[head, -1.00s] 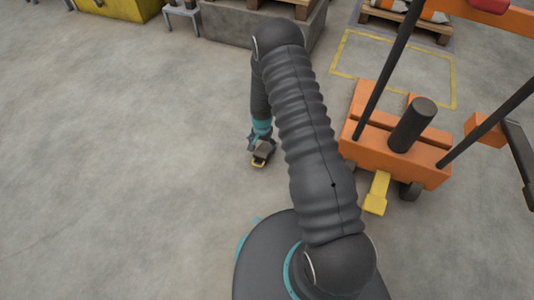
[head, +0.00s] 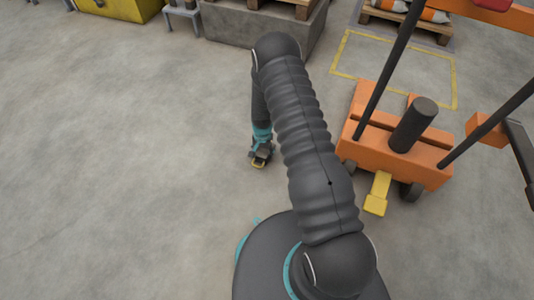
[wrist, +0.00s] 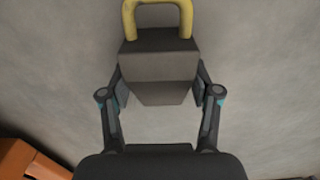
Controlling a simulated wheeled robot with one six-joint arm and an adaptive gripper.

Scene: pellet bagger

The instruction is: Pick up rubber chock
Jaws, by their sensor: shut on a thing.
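The rubber chock is a dark grey wedge-like block (wrist: 159,68) with a yellow loop handle at its far end in the wrist view. It shows small and partly hidden in the head view (head: 259,163), low at the floor. My gripper (wrist: 160,92) is shut on the chock, with one finger pad against each side. In the head view my gripper (head: 261,151) points down at the chock, left of the orange machine. I cannot tell whether the chock still touches the floor.
An orange wheeled machine (head: 437,172) with a yellow pedal (head: 377,194) stands to the right. A yellow floor outline (head: 393,98) lies behind it. A grey plinth (head: 240,28) and yellow bin (head: 123,8) are at the back. The floor on the left is clear.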

